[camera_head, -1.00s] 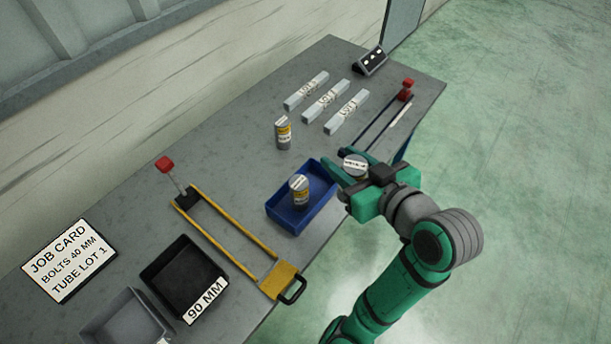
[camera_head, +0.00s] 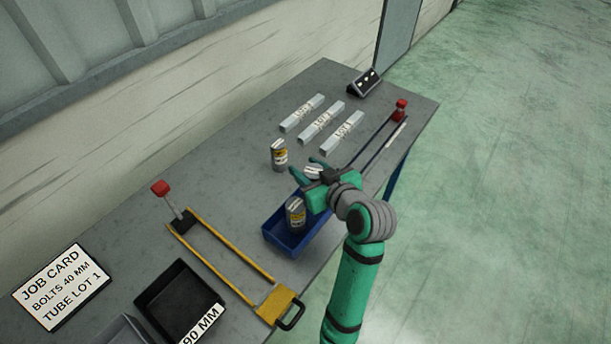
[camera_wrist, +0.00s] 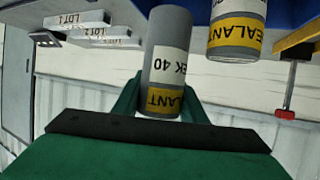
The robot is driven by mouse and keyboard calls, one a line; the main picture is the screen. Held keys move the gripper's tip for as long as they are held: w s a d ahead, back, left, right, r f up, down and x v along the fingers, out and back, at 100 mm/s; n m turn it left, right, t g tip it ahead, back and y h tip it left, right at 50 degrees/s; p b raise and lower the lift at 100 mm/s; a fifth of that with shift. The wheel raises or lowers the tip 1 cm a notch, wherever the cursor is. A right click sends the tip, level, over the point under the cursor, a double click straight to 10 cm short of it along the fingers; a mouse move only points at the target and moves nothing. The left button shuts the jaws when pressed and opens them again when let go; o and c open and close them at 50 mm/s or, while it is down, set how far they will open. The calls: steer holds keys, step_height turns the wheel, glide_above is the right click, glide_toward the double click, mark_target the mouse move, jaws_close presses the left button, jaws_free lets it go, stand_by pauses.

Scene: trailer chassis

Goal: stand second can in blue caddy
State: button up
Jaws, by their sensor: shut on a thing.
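The blue caddy (camera_head: 284,243) sits near the front edge of the bench. My gripper (camera_head: 311,172) is shut on another can (camera_head: 314,171), over the caddy's far end. In the wrist view the held can (camera_wrist: 168,62) is between the green fingers, beside the caddy can (camera_wrist: 237,35) and apart from it. Whether the held can touches the caddy floor is hidden. A third can (camera_head: 279,156) stands upright on the bench behind the caddy.
Lot-marked bars (camera_head: 321,123) lie beyond the cans. A red-knobbed rail fixture (camera_head: 399,110) is at the far right. A yellow frame with handle (camera_head: 276,300) and a black bin (camera_head: 180,301) lie left of the caddy. The bench behind the yellow frame is clear.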

steer(key=shift+w+a+f, duration=0.1)
steer(key=shift+f, duration=0.8)
steer(key=shift+w+a+f, duration=0.1)
steer(key=shift+f, duration=0.75)
steer(key=shift+f, duration=0.6)
steer(key=o, duration=1.2)
steer(key=shift+f, duration=0.1)
steer(key=shift+w+r+v, duration=0.1)
steer(key=shift+r+v, duration=0.1)
steer(key=shift+v, duration=1.9)
steer(key=shift+w+r+v, duration=0.1)
steer(key=shift+r+v, duration=0.1)
steer(key=shift+v, duration=1.9)
steer(key=shift+w+r+v, duration=0.1)
steer(key=shift+r+v, duration=0.1)
steer(key=shift+v, duration=1.9)
